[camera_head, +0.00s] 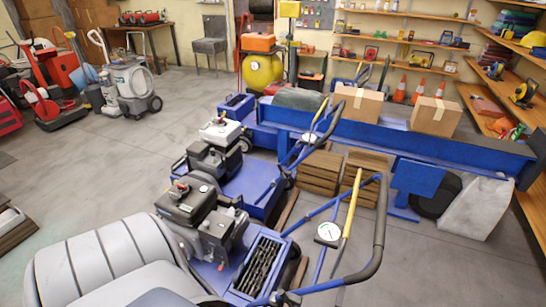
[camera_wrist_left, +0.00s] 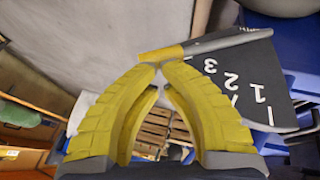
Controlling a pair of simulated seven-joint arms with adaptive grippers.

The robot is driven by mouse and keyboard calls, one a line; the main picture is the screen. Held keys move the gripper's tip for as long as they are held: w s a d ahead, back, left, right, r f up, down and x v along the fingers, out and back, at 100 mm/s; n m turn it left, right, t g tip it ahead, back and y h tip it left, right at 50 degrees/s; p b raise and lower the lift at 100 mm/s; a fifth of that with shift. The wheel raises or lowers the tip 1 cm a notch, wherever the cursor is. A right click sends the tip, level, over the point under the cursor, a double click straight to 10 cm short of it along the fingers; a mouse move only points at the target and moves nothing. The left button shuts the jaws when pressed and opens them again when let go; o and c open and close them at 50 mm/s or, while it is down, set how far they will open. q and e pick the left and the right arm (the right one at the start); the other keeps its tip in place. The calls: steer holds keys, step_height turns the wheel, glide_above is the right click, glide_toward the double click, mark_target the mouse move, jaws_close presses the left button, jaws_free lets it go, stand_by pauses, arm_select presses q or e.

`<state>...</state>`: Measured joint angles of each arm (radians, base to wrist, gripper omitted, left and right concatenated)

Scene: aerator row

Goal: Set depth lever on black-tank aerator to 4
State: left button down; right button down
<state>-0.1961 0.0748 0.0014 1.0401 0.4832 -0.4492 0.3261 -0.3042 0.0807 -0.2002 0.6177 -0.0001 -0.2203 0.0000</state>
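The black-tank aerator stands in the front of the head view, with its black tank (camera_head: 188,202) and blue deck. Its long yellow-topped bar (camera_head: 352,205) rises by the handle. In the left wrist view, a grey lever (camera_wrist_left: 230,41) with a yellow grip (camera_wrist_left: 161,53) lies across the upper edge of a black plate (camera_wrist_left: 270,85). White numerals 1, 2 and 3 show; the lever crosses just beyond 3, and any higher numeral is hidden. My left gripper (camera_wrist_left: 161,65) has its yellow fingertips together by the lever's grip; contact is unclear. Neither gripper shows in the head view.
A white-tank aerator (camera_head: 220,130) stands just behind. A blue bench (camera_head: 400,142) with cardboard boxes (camera_head: 358,104) is on the right, with wooden crates (camera_head: 320,172) before it. A white round dial (camera_head: 328,233) sits by the front handle. Open floor lies on the left.

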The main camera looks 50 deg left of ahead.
arm_select(q)
steer(key=shift+s+a+r, duration=0.2)
steer(key=shift+s+r, duration=0.05)
steer(key=shift+r, duration=0.25)
steer(key=r, duration=0.1)
steer(key=s+a+r, duration=0.1)
steer(key=shift+s+a+r, duration=0.1)
steer(key=shift+r, duration=0.3)
steer(key=s+d+r, duration=0.2)
steer(key=s+r, duration=0.1)
steer(key=r, duration=0.6)
